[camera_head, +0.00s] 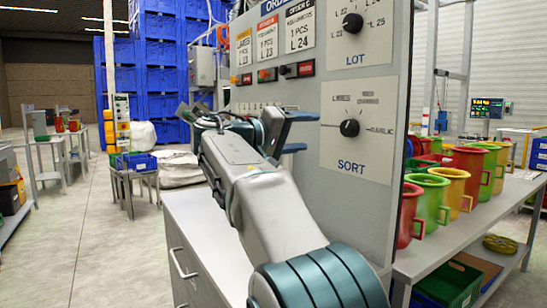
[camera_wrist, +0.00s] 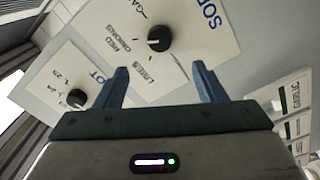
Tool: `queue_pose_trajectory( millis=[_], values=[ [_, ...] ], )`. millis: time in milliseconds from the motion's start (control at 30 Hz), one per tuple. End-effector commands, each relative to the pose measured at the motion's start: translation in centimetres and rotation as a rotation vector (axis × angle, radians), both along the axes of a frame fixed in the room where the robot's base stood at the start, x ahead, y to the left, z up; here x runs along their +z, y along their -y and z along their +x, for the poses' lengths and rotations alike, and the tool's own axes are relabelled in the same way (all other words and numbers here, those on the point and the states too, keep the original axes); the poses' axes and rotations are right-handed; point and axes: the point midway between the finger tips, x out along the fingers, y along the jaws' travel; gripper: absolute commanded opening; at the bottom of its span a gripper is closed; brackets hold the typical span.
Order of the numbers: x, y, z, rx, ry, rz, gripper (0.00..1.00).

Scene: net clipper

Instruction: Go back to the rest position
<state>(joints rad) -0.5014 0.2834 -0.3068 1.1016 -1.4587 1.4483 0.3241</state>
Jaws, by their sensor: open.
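My gripper (camera_head: 292,132) is raised beside the grey control panel (camera_head: 360,218), left of the SORT knob. Its blue fingers are apart and empty. In the wrist view my gripper (camera_wrist: 163,84) also shows open, with the panel face beyond the fingers. The black SORT knob (camera_head: 349,128) sits on the lower white plate. It also shows in the wrist view (camera_wrist: 159,38), apart from the fingertips. The black LOT knob (camera_head: 352,23) is on the upper plate and also shows in the wrist view (camera_wrist: 77,97).
A grey cabinet (camera_head: 192,232) stands below the panel. At right, a table (camera_head: 480,212) carries several coloured buckets (camera_head: 430,197). A stool (camera_head: 140,178) with a blue bin stands at left. Blue stacked crates (camera_head: 165,75) stand behind. The floor (camera_head: 90,240) at left is clear.

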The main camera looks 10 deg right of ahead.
Motion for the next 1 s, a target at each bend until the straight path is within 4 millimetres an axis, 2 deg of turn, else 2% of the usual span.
queue_pose_trajectory(
  millis=[133,233,333,467,667,900,1000],
  values=[
    [-0.1,1.1,-0.3,0.016,-0.043,0.048,0.64],
    [-1.2,2.7,-1.0,0.049,-0.124,0.146,0.64],
    [-3.3,4.0,-2.5,0.101,-0.226,0.285,0.64],
    [-6.5,4.4,-5.7,0.167,-0.339,0.482,0.64],
    [-10.7,2.6,-12.4,0.254,-0.452,0.781,0.64],
    [-14.3,-1.7,-21.7,0.305,-0.491,1.123,0.64],
    [-15.5,-3.5,-24.9,0.308,-0.480,1.235,0.64]
  ],
)
